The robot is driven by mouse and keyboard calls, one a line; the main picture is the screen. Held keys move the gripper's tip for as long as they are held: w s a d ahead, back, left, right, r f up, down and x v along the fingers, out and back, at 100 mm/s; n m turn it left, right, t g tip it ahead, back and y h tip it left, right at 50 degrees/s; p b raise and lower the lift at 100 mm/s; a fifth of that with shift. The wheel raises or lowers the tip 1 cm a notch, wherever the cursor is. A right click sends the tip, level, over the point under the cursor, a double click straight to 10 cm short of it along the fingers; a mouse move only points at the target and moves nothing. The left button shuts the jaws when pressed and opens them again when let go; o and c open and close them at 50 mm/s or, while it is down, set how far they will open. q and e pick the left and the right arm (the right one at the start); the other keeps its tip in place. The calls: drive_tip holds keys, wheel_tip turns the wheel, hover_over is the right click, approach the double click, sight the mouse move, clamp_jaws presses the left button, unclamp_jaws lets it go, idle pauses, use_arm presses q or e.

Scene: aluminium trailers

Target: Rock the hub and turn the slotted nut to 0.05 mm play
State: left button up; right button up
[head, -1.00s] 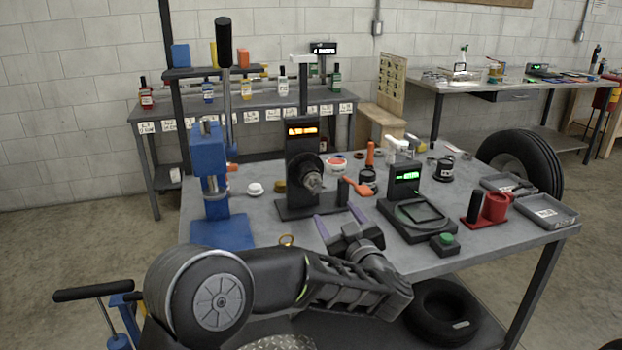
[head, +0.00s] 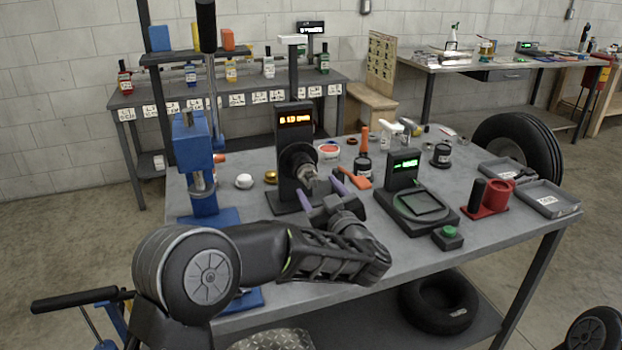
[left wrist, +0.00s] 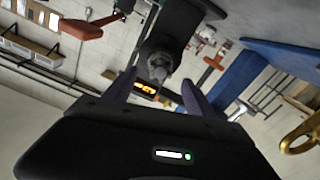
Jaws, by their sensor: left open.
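The hub (head: 297,160) is a dark round disc on a black upright stand in the middle of the bench, with a metal spindle end facing me. The slotted nut cannot be made out apart from this spindle end (head: 309,176). An orange display (head: 295,119) is lit above the hub; its digits are too small to read surely. My left gripper (head: 321,189) is open, its purple fingers just in front of and below the spindle end, apparently empty. In the left wrist view the spindle end (left wrist: 158,66) lies beyond and between the fingertips (left wrist: 157,83). My right gripper is not in view.
A blue press (head: 194,160) stands left of the hub stand. A green-lit scale (head: 404,165), a green button (head: 448,232), a red holder (head: 497,197) and grey trays (head: 548,199) are to the right. An orange-handled tool (head: 356,179) lies close beside the hub stand.

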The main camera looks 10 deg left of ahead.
sight(313, 182)
use_arm(q)
drive_tip(key=x, duration=0.5)
drive_tip(key=shift+w+a+p, duration=0.2)
drive_tip(key=shift+w+p, duration=0.15)
drive_tip(key=shift+c, duration=0.4)
drive_tip(key=c, duration=1.3)
